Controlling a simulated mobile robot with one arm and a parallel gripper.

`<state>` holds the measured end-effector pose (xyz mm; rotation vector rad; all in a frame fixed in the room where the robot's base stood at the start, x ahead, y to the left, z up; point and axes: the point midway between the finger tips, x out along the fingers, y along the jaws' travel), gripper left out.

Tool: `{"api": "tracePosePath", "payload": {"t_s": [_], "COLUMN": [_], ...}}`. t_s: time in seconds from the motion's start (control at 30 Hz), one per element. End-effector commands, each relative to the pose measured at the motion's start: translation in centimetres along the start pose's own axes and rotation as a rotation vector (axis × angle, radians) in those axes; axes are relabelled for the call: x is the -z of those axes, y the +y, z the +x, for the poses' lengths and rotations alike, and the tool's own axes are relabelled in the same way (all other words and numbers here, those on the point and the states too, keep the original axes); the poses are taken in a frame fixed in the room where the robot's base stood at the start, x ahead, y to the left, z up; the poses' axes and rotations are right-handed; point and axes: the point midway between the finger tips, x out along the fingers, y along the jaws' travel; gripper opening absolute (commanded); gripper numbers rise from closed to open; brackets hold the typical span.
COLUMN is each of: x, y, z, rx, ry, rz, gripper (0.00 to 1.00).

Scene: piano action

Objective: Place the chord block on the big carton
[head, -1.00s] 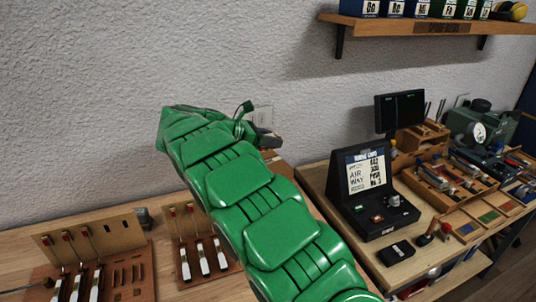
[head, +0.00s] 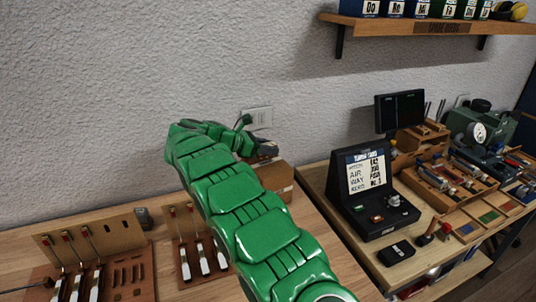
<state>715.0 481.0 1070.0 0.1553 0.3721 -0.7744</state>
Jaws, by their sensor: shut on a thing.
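My green arm crosses the middle of the head view and hides much of the bench. My gripper (head: 264,151) shows only in part beyond the arm's far end, as a small dark grey shape. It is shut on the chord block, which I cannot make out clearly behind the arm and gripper. A brown carton (head: 281,181) with a pale band stands on the left bench near the wall, just below the gripper. The arm covers its left side. I cannot tell whether the block touches the carton.
Wooden stands with piano hammer parts (head: 90,265) and (head: 196,245) fill the left bench (head: 310,245). A black console (head: 370,190) and a tool tray (head: 455,183) stand on the right bench. A wall shelf (head: 430,25) holds labelled boxes.

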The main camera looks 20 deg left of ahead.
Motion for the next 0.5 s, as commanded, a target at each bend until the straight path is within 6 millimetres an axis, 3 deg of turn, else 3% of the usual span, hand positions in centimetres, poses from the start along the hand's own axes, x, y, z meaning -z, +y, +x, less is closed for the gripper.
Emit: {"api": "tracePosePath", "payload": {"t_s": [0.23, 0.5], "x": [2.2, 2.3], "y": [0.0, 0.0], "z": [0.8, 1.0], "rx": [-0.001, 0.000], "ry": [0.001, 0.000], "rz": [-0.003, -0.001], "gripper": [0.07, 0.07]}}
